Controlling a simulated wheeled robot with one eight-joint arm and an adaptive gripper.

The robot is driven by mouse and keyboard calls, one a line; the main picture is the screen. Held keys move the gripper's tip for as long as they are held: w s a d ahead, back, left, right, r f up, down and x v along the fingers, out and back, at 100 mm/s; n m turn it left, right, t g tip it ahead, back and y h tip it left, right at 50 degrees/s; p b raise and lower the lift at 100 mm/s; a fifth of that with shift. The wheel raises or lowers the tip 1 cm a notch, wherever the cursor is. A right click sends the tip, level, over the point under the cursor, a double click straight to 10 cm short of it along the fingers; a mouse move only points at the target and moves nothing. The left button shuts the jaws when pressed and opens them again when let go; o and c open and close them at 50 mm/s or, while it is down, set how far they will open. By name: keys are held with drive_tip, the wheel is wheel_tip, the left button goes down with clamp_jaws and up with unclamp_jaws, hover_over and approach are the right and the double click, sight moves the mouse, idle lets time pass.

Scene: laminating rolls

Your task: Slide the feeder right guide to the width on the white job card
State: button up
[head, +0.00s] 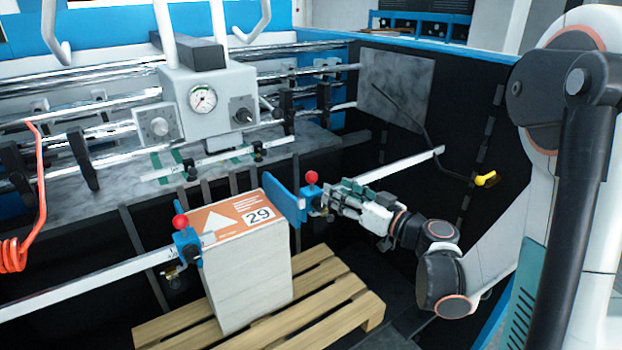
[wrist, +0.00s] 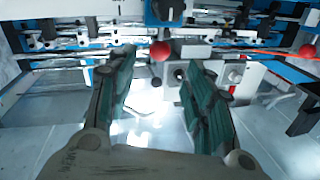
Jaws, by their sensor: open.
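The feeder right guide (head: 313,193) is a blue block with a red ball knob and a blue side plate (head: 284,200). It sits on a white rail beside the right side of the paper stack (head: 245,275). A white patch printed 29 (head: 259,215) shows on the stack's orange top sheet; its smaller print is unreadable. My gripper (head: 335,198) is open just right of the right guide, fingers pointing at it. In the wrist view, a red knob (wrist: 160,50) shows between and beyond the green fingers of my gripper (wrist: 158,68). Contact cannot be told.
The left guide (head: 187,243), also blue with a red knob, stands at the stack's left edge. The stack rests on a wooden pallet (head: 345,305). A grey feeder head with a dial (head: 203,98) is behind. A dark side wall (head: 480,130) with a yellow-ended lever closes the right.

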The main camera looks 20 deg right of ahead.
sight(312, 178)
drive_tip(key=x, duration=1)
drive_tip(key=shift+w+a+f+b, duration=0.1)
drive_tip(key=shift+w+b, duration=0.05)
drive_tip(key=shift+b, duration=0.2)
clamp_jaws()
